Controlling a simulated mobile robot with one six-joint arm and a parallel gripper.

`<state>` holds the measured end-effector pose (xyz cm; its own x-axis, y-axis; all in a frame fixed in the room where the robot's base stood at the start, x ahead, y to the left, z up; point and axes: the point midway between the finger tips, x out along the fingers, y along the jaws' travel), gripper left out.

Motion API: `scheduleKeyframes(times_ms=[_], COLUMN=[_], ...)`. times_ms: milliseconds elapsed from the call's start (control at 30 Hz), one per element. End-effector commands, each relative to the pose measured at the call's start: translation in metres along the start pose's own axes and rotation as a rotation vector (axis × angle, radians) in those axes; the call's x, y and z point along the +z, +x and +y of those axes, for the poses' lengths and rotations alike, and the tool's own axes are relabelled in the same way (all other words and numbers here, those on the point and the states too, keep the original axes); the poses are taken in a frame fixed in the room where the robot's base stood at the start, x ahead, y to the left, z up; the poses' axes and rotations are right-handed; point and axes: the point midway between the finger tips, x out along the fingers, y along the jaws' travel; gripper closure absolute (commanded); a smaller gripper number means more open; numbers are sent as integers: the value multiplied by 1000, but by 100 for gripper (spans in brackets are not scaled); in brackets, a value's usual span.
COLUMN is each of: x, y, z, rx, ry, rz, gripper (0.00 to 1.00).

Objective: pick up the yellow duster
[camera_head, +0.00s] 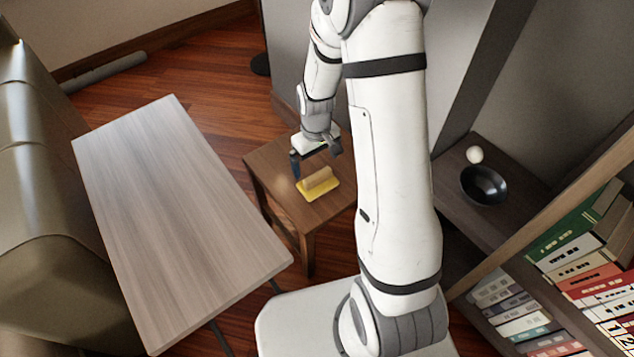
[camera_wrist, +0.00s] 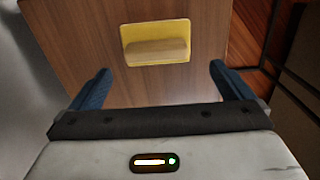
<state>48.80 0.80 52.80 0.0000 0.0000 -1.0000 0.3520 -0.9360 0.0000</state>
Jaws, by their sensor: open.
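The yellow duster (camera_head: 319,185) lies on a small brown wooden table (camera_head: 270,160) in the head view. It has a flat yellow base and a tan block-shaped handle on top. In the wrist view the duster (camera_wrist: 155,44) lies ahead of my gripper, roughly centred between the fingers. My gripper (camera_head: 316,161) is over the table, above and slightly behind the duster. In the wrist view my gripper (camera_wrist: 160,82) is open, its two blue fingers wide apart, with nothing between them.
A larger pale wood table (camera_head: 180,210) stands to the left, beside a sofa (camera_head: 40,220). On the right, a shelf holds a black bowl (camera_head: 484,185) and a white ball (camera_head: 475,155). Books (camera_head: 570,265) fill the bookshelf at lower right.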

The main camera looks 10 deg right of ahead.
Motion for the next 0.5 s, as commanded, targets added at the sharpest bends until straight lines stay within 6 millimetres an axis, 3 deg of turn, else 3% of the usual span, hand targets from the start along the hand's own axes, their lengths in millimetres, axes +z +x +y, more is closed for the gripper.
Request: scheduleKeyframes(times_ms=[500], x=[0], y=[64], z=[7], rx=[-1], ry=[3], rz=[-4], gripper=[0])
